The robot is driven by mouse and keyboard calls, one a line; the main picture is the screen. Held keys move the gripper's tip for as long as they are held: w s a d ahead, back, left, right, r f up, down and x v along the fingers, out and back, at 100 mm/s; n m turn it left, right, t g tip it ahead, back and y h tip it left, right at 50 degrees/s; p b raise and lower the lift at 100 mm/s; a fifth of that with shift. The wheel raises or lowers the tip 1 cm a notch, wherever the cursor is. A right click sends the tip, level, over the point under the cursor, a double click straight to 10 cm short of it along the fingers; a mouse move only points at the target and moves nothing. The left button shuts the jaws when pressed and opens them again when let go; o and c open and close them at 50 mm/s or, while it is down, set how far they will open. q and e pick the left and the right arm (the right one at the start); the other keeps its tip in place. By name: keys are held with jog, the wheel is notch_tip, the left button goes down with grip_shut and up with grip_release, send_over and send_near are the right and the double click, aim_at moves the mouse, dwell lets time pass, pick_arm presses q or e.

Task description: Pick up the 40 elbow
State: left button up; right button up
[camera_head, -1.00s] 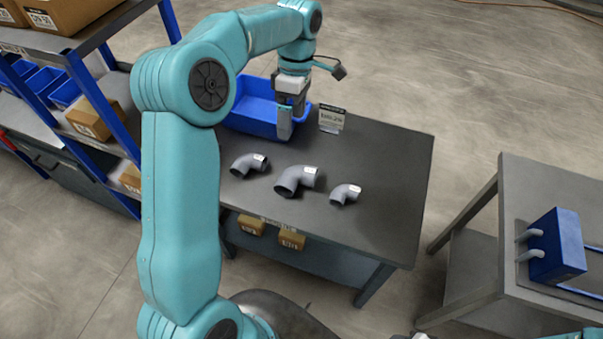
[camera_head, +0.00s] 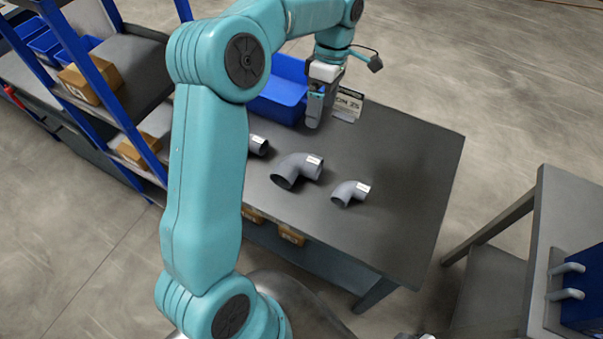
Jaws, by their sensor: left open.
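Three grey pipe elbows with white labels lie in a row on the dark table (camera_head: 415,190). The middle elbow (camera_head: 296,169) is the largest and the right elbow (camera_head: 349,193) looks smallest. The left elbow (camera_head: 258,145) is partly hidden behind my left arm. The label print is too small to read, so I cannot tell which is the 40. My left gripper (camera_head: 316,112) is open and empty, pointing down above the table's back part, behind the middle elbow and apart from all three. My right gripper is not in view.
A blue bin (camera_head: 280,98) stands at the table's back left, beside the left gripper. A small sign (camera_head: 348,104) stands just right of the gripper. Shelving with boxes (camera_head: 92,82) is at the left. Another table (camera_head: 545,215) stands at the right. The table's right part is clear.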

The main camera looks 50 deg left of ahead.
pick_arm(q)
jog(key=f, duration=0.1)
send_over(312, 157)
jog(key=f, duration=0.9)
jog(key=shift+w+a+f+b, duration=0.15)
jog(key=shift+w+f+b, duration=0.15)
jog(key=shift+s+f, duration=0.1)
jog(key=shift+f, duration=0.55)
jog(key=x, duration=0.5)
jog(key=shift+f+p, duration=0.1)
jog(key=shift+p, duration=0.25)
jog(key=c, duration=1.3)
jog(key=shift+c, duration=0.2)
